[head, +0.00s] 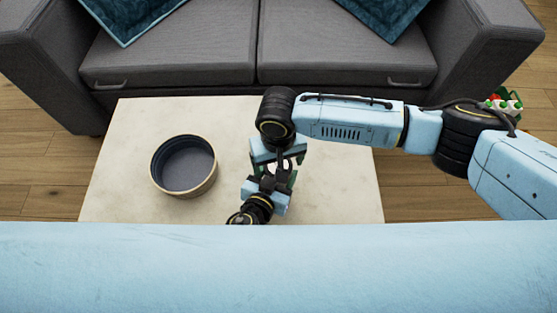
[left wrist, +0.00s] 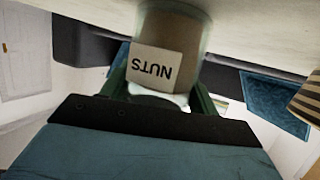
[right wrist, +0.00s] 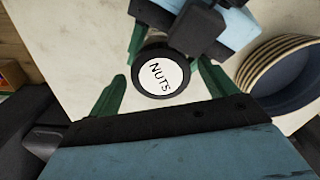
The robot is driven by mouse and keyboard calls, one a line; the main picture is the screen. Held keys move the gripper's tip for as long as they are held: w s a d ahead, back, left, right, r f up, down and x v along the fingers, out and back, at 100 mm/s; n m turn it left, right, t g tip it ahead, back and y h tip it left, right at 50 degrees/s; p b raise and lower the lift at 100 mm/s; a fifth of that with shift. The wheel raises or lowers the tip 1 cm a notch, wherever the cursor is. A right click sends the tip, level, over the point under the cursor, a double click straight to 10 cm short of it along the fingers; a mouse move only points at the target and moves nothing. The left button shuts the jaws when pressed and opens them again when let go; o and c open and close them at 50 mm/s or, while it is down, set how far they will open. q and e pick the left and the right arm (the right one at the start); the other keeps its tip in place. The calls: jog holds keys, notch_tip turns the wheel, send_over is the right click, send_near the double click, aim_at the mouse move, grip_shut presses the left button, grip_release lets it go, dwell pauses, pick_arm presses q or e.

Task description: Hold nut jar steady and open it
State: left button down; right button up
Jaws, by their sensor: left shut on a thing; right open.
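The nut jar (left wrist: 183,32) shows in the left wrist view with a white NUTS label and brownish contents behind clear walls. My left gripper (left wrist: 163,88) is shut on the jar, its green fingers on either side. In the right wrist view the jar's round dark lid (right wrist: 141,83) has a white NUTS disc and is on the jar. My right gripper (right wrist: 165,72) is open above the lid, with one green finger on each side; I cannot tell whether they touch it. In the head view both grippers meet over the table and largely hide the jar.
A round bowl (head: 209,188) with a dark inside and pale wooden rim stands on the pale table (head: 115,150), left of the grippers. A grey sofa (head: 170,55) is behind the table. Red and green items (head: 503,103) show at far right behind my right arm.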

notch_tip(320, 180, up, 4)
jog(key=shift+r, duration=0.15)
jog(key=shift+c, duration=0.4)
jog(key=shift+s+a+r+m, duration=0.15)
jog(key=shift+a+r+m, duration=0.3)
jog(key=shift+r, duration=0.2)
jog(key=shift+r+m, duration=0.35)
jog(key=shift+r, duration=0.05)
jog(key=shift+d+r+m, duration=0.3)
jog(key=shift+r+m, duration=0.3)
jog(key=shift+m, duration=0.2)
jog(key=shift+d+f, duration=0.1)
jog(key=shift+f, duration=3.8)
jog(key=shift+c, duration=0.4)
jog(key=c, duration=0.9)
jog(key=shift+n, duration=1.6)
jog(key=shift+c, duration=0.2)
